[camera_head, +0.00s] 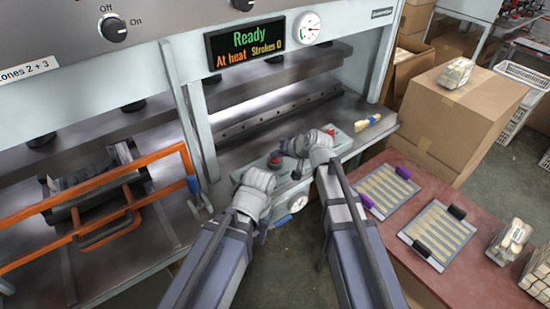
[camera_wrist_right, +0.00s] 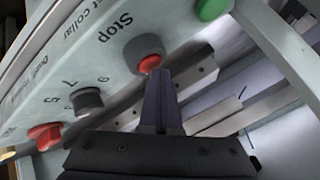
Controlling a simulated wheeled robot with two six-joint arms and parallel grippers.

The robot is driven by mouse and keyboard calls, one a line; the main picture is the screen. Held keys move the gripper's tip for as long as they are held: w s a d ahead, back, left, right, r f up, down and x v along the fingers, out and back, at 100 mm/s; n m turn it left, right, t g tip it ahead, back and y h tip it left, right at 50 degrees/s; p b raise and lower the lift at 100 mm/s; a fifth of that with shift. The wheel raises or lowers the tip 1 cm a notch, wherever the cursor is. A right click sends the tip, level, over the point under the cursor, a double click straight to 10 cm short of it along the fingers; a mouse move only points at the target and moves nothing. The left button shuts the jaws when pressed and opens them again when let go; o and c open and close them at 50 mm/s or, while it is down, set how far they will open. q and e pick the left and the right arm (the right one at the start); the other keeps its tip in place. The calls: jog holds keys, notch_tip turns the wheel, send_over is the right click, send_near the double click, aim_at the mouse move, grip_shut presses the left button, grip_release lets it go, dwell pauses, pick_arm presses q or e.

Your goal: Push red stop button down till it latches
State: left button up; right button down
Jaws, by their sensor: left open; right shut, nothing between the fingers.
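A red button in a grey collar (camera_wrist_right: 148,62) sits beside the printed word Stop in the right wrist view. My right gripper (camera_wrist_right: 161,78) is shut and empty, with its fingertips at this button; I cannot tell whether they touch. In the head view, my right gripper (camera_head: 318,140) is over the right part of the grey control panel (camera_head: 256,165), and a bit of red (camera_head: 330,132) shows by it. A second red button (camera_head: 274,160) stands on the panel between my grippers; it appears at the lower left in the wrist view (camera_wrist_right: 45,134). My left gripper (camera_head: 258,180) is open at the panel's left part.
A green button (camera_wrist_right: 210,8) and a dark numbered knob (camera_wrist_right: 87,101) are on the same panel. The press display (camera_head: 245,40) reads Ready. An orange frame (camera_head: 95,205) stands at left. A red table (camera_head: 455,195) with trays and a cardboard box (camera_head: 465,105) are at right.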

aim_at(277, 161)
jog(key=shift+r+p, duration=1)
jog(key=shift+p, duration=0.1)
notch_tip(277, 161, up, 5)
jog(key=p, duration=0.5)
dwell(0.6)
